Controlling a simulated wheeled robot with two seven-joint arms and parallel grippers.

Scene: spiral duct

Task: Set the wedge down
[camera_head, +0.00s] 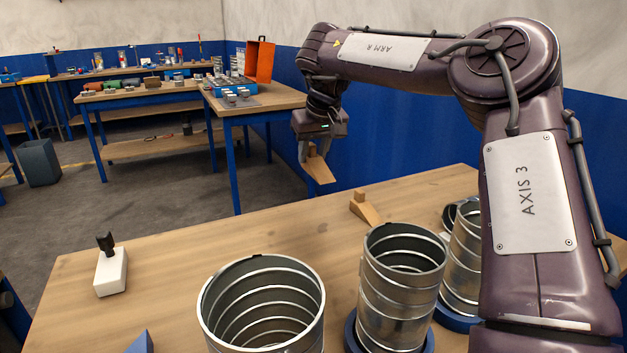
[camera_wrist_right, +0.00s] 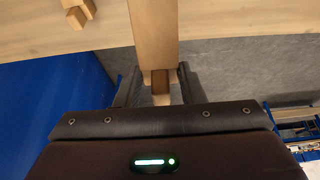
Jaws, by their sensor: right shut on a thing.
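My right gripper (camera_head: 311,154) is shut on a wooden wedge (camera_head: 321,169). It holds the wedge in the air near the far edge of the table, with the wedge's body hanging below the jaws. In the right wrist view the held wedge (camera_wrist_right: 154,30) extends up from between the fingers (camera_wrist_right: 160,88). A second wooden wedge (camera_head: 366,211) with a small block on top rests on the table; it also shows in the right wrist view (camera_wrist_right: 78,8). My left gripper is not in view.
The wooden table (camera_head: 190,246) carries spiral ducts, one large (camera_head: 262,310) and one narrower (camera_head: 400,285) on a blue ring, with another (camera_head: 464,265) at right. A white block with a black handle (camera_head: 111,272) stands at left. The table's left middle is clear.

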